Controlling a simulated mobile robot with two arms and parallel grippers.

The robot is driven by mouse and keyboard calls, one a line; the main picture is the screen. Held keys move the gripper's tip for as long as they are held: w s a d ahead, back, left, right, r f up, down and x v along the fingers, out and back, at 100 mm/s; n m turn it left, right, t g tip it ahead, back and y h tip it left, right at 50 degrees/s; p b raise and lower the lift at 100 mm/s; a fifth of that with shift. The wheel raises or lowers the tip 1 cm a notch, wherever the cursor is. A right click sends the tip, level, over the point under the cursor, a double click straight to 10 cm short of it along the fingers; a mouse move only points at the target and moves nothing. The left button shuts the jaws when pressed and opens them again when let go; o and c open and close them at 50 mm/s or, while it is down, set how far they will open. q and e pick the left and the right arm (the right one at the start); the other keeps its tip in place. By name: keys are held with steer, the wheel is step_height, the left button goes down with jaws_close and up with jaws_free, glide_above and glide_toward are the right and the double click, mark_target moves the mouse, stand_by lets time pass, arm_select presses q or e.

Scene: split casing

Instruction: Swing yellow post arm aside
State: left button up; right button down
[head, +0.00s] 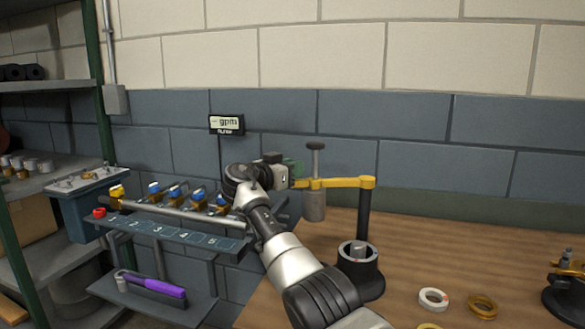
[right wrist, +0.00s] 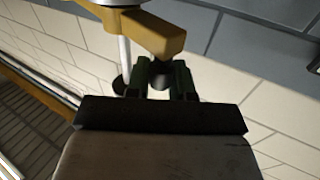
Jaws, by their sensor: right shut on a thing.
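The yellow post arm (head: 340,183) reaches left from the top of a black upright post (head: 363,215). A grey cylinder (head: 314,206) hangs below it, and a T-shaped handle (head: 316,158) stands above it. My right gripper (head: 291,175) is at the arm's free left end. In the right wrist view the yellow arm (right wrist: 155,35) runs up to my green fingers (right wrist: 160,78), which are shut on a dark piece at its end. My left gripper is not in view.
The post's round black base (head: 365,272) stands on the wooden table (head: 430,245). Tape rolls (head: 433,298) lie to its right, with a dark fixture (head: 566,285) farther right. A numbered rack with blue-handled valves (head: 170,232) is at left. A block wall stands behind.

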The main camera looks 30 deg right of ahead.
steer(key=shift+r, duration=0.2)
steer(key=c, duration=1.3)
jaws_free()
steer(key=shift+w+d, duration=0.1)
steer(key=o, duration=0.3)
steer(key=shift+w+f, duration=0.1)
steer(key=shift+f, duration=0.1)
steer(key=shift+s+a, duration=0.2)
steer(key=shift+a, duration=0.3)
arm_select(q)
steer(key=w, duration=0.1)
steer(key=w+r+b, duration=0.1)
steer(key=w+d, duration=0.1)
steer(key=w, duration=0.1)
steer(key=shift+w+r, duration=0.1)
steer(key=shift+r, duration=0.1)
arm_select(e)
steer(key=v, duration=0.9)
steer(key=shift+s+a, duration=0.15)
steer(key=shift+a, duration=0.15)
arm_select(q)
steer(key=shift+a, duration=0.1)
